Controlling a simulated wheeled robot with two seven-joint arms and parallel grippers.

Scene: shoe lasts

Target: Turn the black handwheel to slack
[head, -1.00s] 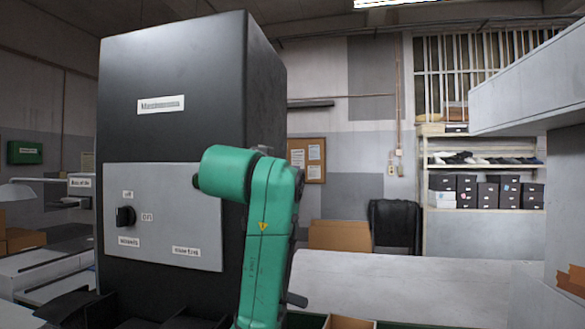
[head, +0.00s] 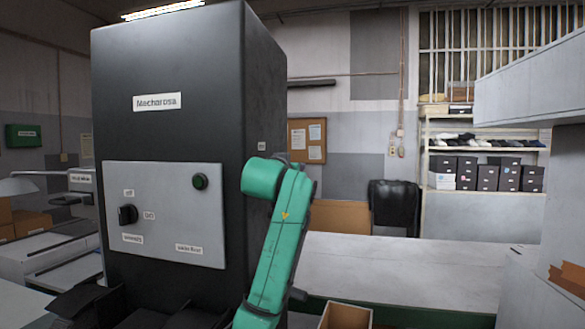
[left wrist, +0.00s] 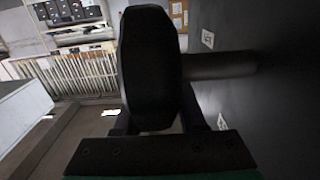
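In the left wrist view a dark rounded piece, which looks like the black handwheel (left wrist: 150,60) seen edge-on, fills the middle. A dark shaft (left wrist: 228,65) runs from it to the dark cabinet side. My left gripper (left wrist: 158,118) has its fingers spread to either side of the wheel's lower part, with a light gap by the right finger. The wheel hides the fingertips, so contact is unclear. In the head view my green left arm stands before the cabinet's right edge; the handwheel and gripper do not show there. My right gripper is out of view.
A white-topped bench (head: 400,265) lies to the right, with an open box (head: 345,317) in front. Shoe-box shelves stand behind.

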